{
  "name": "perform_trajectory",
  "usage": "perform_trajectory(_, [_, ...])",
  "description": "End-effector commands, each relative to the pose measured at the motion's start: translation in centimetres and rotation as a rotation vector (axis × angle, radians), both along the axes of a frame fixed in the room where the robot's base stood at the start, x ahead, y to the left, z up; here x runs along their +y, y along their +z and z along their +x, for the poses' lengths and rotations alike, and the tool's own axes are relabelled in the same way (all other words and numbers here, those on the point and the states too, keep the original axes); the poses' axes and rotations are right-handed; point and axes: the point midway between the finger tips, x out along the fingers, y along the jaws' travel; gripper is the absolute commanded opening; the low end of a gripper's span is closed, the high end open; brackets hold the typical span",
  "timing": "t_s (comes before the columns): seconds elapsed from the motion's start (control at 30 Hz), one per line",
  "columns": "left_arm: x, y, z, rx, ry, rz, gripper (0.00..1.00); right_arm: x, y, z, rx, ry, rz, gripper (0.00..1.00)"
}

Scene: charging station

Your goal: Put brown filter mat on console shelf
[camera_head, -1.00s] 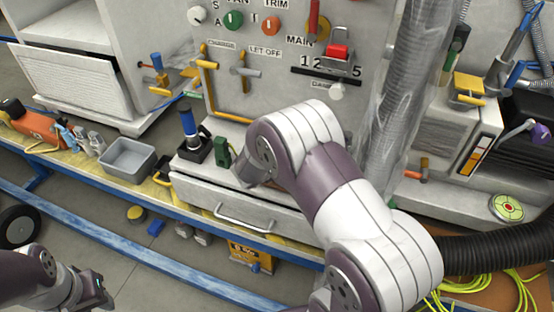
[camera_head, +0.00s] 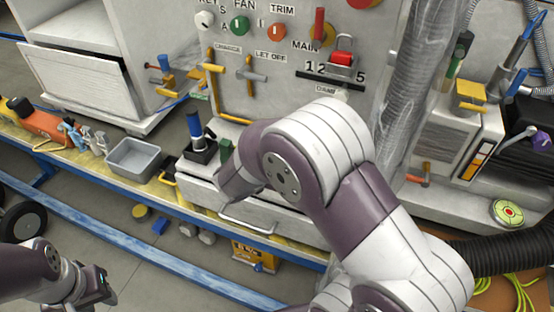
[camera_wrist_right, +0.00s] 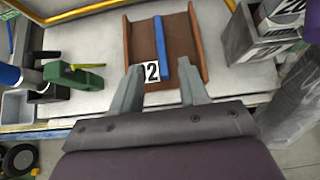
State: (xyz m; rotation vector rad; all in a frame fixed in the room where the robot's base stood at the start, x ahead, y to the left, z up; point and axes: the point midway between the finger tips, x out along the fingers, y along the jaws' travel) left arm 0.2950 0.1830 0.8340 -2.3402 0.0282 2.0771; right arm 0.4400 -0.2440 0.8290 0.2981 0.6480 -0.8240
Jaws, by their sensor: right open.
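In the right wrist view, a brown channel-shaped piece (camera_wrist_right: 138,42), which looks like the filter mat, lies on a pale surface (camera_wrist_right: 92,45). A blue strip (camera_wrist_right: 161,45) runs along its middle, and a white number tag (camera_wrist_right: 150,72) is at its near end. My open right gripper (camera_wrist_right: 160,78) points at that near end, with nothing gripped. In the head view, my right arm hides this gripper and the mat. The pale console ledge (camera_head: 188,166) shows only left of the arm. My left gripper (camera_head: 100,288) is at the bottom left, away from the console; its jaw opening is unclear.
On the ledge, a blue-handled tool in a black base (camera_head: 199,148) and a green clamp (camera_wrist_right: 72,74) stand left of the mat. A grey bin (camera_head: 132,158) is farther left. A numbered box (camera_wrist_right: 262,38) is close on the right. A drawer handle (camera_head: 248,218) sticks out below.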

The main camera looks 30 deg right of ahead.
Motion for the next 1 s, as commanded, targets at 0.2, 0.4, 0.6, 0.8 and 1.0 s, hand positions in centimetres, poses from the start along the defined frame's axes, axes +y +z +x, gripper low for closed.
perform_trajectory(0.2, [0.0, 0.4, 0.0, 0.000, 0.000, 0.000, 0.36, 1.8, 1.8, 0.0, 0.072, 0.179, -0.062, 0.44])
perform_trajectory(0.4, [0.0, 0.3, 0.0, 0.000, 0.000, 0.000, 0.36, 7.7, 3.0, 0.5, 0.548, 1.465, -0.691, 0.44])
perform_trajectory(0.6, [0.0, 0.3, 0.0, 0.000, 0.000, 0.000, 0.36, 8.5, 1.2, -9.2, -0.789, -2.555, 1.391, 0.44])
perform_trajectory(0.8, [0.0, 0.3, 0.0, 0.000, 0.000, 0.000, 0.36, 6.2, 0.8, -14.3, -0.506, -2.053, 1.127, 0.44])
perform_trajectory(1.0, [0.0, 0.3, 0.0, 0.000, 0.000, 0.000, 0.36, 6.1, 0.8, -14.6, -0.492, -2.030, 1.115, 0.44])
